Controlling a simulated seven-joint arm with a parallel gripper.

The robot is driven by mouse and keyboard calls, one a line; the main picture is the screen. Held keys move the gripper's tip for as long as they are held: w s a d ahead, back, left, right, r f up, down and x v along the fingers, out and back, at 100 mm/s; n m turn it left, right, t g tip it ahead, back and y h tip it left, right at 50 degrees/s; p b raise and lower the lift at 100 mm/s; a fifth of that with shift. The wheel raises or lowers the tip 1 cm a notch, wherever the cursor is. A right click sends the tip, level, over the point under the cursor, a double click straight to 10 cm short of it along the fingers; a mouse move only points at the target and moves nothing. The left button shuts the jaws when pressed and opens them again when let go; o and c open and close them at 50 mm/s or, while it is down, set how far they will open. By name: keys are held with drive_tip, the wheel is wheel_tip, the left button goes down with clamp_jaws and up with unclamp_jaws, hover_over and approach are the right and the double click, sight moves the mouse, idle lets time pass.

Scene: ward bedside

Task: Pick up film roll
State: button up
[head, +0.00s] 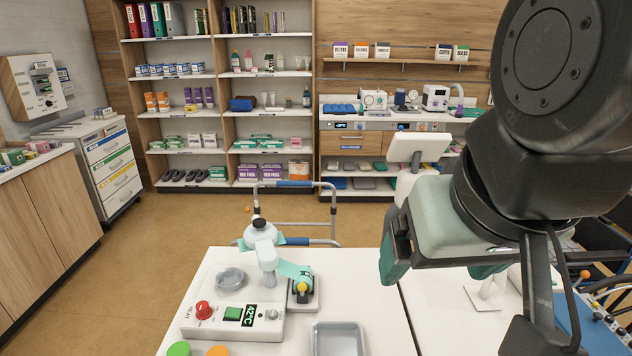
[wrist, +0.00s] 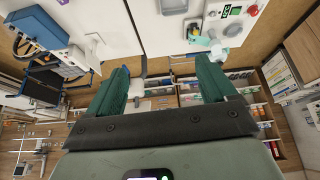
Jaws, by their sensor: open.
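My gripper (head: 436,268) is at the right of the head view, above the white table (head: 375,275). In the wrist view my gripper (wrist: 162,68) shows two green fingers spread wide apart, with nothing held between them. I cannot make out a film roll for certain in either view. A teal strip-like piece (head: 294,271) lies by a white stand (head: 262,243) on the table, left of my gripper and apart from it. A green round piece (head: 178,349) and an orange one (head: 217,351) are cut off at the bottom edge of the head view.
A white screen (head: 418,148) rises behind my gripper.

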drive_tip(key=t+y, duration=0.1)
drive_tip(key=t, duration=0.4)
hover_over(300, 289)
drive_tip(key=s, duration=0.4)
wheel_tip(300, 289, down, 24)
drive_tip(key=r, duration=0.1)
wheel_tip(300, 289, down, 14)
drive_tip(key=s+t+h, duration=0.1)
drive_tip(key=s+t, duration=0.1)
drive_tip(key=t, duration=0.1)
drive_tip(key=x, duration=0.5)
drive_tip(key=shift+w+f, duration=0.15)
drive_tip(key=shift+w, duration=0.1)
drive_tip(key=shift+d+x, duration=0.15)
drive_tip(key=shift+x, duration=1.25)
drive_tip(key=shift+d+x, duration=0.15)
drive_tip(key=shift+x, duration=1.2)
drive_tip(key=shift+c, duration=0.3)
